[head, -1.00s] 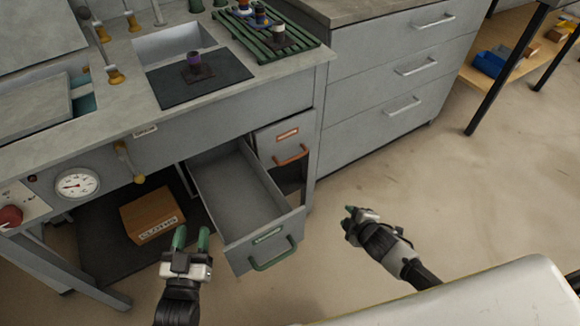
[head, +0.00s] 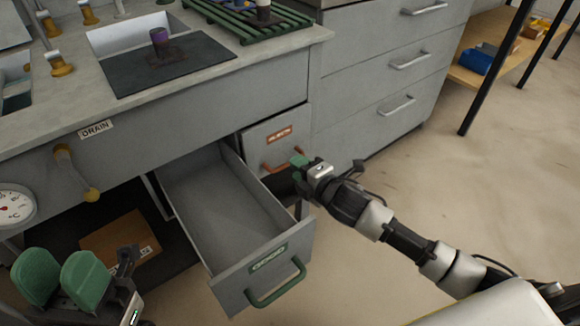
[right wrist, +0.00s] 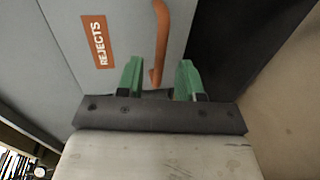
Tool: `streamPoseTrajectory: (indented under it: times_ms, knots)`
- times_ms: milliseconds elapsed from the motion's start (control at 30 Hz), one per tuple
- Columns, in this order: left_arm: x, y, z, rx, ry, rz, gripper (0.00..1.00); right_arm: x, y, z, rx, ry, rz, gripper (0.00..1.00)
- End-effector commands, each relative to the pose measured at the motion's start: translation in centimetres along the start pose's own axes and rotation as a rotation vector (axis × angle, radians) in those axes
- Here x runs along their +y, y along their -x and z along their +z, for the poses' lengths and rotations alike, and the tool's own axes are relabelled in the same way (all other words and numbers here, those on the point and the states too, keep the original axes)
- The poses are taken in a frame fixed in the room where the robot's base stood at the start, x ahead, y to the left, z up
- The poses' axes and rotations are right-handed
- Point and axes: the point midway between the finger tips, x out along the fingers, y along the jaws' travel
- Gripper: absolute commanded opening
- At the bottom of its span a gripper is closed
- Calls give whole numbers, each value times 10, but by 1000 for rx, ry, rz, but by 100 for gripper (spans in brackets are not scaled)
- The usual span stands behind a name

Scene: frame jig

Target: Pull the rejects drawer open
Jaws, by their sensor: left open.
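The rejects drawer (head: 258,140) is shut, flush in the bench front, with an orange label and an orange bar handle (head: 272,168). In the right wrist view the handle (right wrist: 160,35) reaches down between the green fingertips of my right gripper (right wrist: 158,80). These stand apart, with a gap on each side of the handle. The drawer's REJECTS label (right wrist: 99,42) shows there too. My left gripper (head: 60,278) is open and empty at the lower left, away from the rejects drawer.
A drawer labelled GOOD (head: 270,262) with a green handle stands pulled out and empty, just left of my right gripper. A cardboard box (head: 120,240) lies under the bench. A grey drawer cabinet (head: 385,75) stands to the right. Floor at right is clear.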

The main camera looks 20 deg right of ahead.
Motion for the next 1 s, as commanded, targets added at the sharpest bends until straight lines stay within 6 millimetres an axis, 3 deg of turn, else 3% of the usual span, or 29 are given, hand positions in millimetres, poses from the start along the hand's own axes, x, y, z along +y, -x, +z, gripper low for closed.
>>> streamPoseTrajectory:
  times_ms: [100,233,600,633,867,1000]
  knots:
    - [0,10,2,-2,0,0,43,-2,-21,0,0,-1,2,36]
    - [0,14,3,-3,-1,0,43,-2,-35,0,0,1,1,36]
    - [0,16,4,-4,0,0,43,0,-41,0,0,-1,-1,36]
    - [0,16,4,-5,0,0,43,0,-41,0,0,-1,-1,35]
    - [0,16,4,-5,0,0,43,0,-41,0,0,0,-1,0]
    - [0,16,4,-6,0,0,43,0,-41,0,0,0,-1,0]
